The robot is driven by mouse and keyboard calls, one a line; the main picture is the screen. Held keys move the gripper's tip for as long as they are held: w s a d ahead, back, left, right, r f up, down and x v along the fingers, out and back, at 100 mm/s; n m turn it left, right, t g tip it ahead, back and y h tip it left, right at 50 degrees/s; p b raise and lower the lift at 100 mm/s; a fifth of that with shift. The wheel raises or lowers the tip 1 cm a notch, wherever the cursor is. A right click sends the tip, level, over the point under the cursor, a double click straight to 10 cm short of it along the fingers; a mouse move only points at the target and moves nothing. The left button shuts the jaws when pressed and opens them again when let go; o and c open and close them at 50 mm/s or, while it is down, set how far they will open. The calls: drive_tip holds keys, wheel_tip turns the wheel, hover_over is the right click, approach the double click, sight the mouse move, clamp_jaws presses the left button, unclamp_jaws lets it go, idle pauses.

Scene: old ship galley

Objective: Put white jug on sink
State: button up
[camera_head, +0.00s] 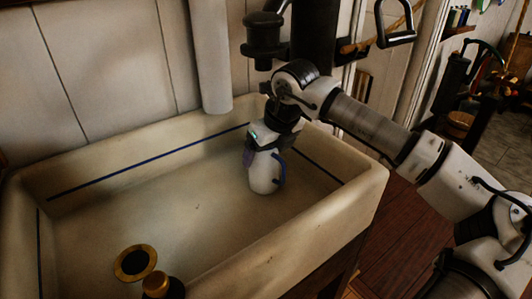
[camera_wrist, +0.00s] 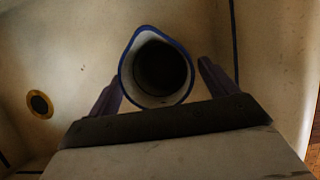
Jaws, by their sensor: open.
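The white jug (camera_head: 263,176) has a blue handle and stands upright inside the sink, towards its right back part in the head view. In the wrist view, I look down into the jug's open mouth with its blue rim (camera_wrist: 157,67). The sink (camera_head: 110,205) is a deep cream basin with a blue line along its inner walls. My gripper (camera_head: 262,153) is right above the jug, pointing down. In the wrist view its two purple fingers (camera_wrist: 160,88) are open, one on either side of the jug, with a gap showing at each side.
A brass drain ring (camera_head: 135,263) is in the sink floor at the front, with a brass knob (camera_head: 156,285) near it. A white pipe (camera_head: 211,60) and a dark pump (camera_head: 265,35) stand behind the sink. The sink floor left of the jug is clear.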

drive_tip(key=v, duration=0.4)
drive_tip(key=shift+d, duration=0.1)
drive_tip(key=s+d+b, duration=0.3)
drive_tip(key=s+d, duration=0.4)
drive_tip(key=s, duration=0.2)
drive_tip(key=shift+s, duration=0.35)
drive_tip(key=shift+f, duration=0.1)
